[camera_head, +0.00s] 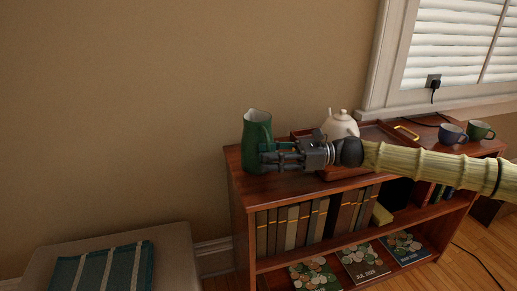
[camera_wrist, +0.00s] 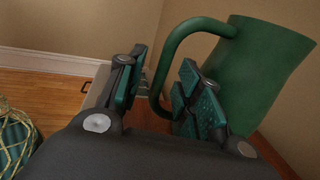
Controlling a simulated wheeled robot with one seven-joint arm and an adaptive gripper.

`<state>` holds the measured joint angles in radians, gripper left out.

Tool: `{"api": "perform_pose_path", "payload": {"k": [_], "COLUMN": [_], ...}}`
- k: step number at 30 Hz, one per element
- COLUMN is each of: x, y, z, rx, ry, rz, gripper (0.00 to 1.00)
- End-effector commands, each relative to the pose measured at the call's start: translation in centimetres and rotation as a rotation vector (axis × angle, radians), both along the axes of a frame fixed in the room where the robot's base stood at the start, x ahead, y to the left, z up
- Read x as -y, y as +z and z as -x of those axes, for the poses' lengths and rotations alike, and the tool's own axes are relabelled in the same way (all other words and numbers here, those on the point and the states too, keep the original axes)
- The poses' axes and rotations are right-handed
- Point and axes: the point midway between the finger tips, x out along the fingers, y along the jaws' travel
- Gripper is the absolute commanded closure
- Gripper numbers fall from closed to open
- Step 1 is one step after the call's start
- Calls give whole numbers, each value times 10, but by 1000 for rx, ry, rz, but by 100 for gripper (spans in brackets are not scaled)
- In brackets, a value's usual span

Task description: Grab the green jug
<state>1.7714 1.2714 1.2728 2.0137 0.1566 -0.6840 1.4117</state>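The green jug (camera_head: 256,133) stands upright at the left end of the top of a reddish-brown bookcase (camera_head: 240,190). My gripper (camera_head: 268,160) reaches in from the right, low in front of the jug, and hides part of its lower side and handle. In the wrist view the jug (camera_wrist: 262,75) fills the upper right, with its curved handle toward the left. My gripper (camera_wrist: 158,92) is open there, its fingers apart. The lower part of the handle shows in the gap, close to the right finger. Whether a finger touches it, I cannot tell.
Behind my arm are a white teapot (camera_head: 340,124) and a wooden tray (camera_head: 372,134). A blue-grey cup (camera_head: 451,134) and a green cup (camera_head: 480,131) stand at the right end. A bench with a striped cloth (camera_head: 104,270) is lower left. The wall is close behind.

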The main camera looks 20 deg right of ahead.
Motion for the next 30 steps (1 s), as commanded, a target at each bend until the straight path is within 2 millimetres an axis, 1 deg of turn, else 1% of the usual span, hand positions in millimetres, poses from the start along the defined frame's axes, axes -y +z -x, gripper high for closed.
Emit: {"api": "perform_pose_path", "payload": {"k": [3,9,10,14,15,16,30], "x": [-5,-5,-5,-5,-5,-5,-5], "y": [1,1,1,1,1,1,2], "z": [-1,-1,-1,-1,-1,-1,-1], "rx": [1,1,1,1,1,1,1], "ry": [0,-1,-1,-1,-1,-1,0], "rz": [-1,-1,-1,-1,-1,-1,-1], "gripper": [65,65,67,91,98,100,100]}}
